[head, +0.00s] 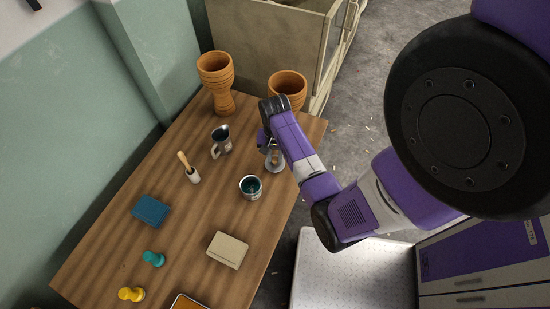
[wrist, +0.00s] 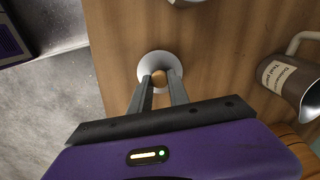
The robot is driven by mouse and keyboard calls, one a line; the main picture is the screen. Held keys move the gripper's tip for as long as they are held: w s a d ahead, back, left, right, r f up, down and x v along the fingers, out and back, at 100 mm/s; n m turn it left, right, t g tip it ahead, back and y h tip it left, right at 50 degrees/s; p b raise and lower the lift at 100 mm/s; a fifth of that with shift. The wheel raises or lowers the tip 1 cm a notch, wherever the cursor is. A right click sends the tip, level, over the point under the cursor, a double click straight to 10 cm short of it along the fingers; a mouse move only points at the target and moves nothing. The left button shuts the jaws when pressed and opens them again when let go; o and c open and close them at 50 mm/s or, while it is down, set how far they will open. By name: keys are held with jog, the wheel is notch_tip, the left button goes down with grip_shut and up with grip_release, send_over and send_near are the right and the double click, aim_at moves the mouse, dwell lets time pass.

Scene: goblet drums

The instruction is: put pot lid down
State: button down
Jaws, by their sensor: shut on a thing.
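The pot lid (wrist: 152,62) is a pale grey disc with a small brown knob. My gripper (wrist: 160,80) is shut on the knob, one finger on each side, in the wrist view. In the head view the lid (head: 275,165) shows below my gripper (head: 271,147), near the table's right edge and partly hidden by the arm. I cannot tell whether the lid touches the wooden table (head: 190,225) or hangs just above it.
A metal cup (head: 251,187) with a teal inside stands in front of the lid. A labelled jug (head: 222,142) stands to its left. Two orange goblet drums (head: 215,80) (head: 288,88) stand at the back. A brush (head: 189,168), blue box (head: 151,211) and beige box (head: 228,250) lie nearer.

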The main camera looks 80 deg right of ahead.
jog(key=shift+f, duration=0.65)
jog(key=shift+f, duration=0.2)
jog(key=c, duration=1.2)
grip_release()
jog(key=shift+c, duration=0.2)
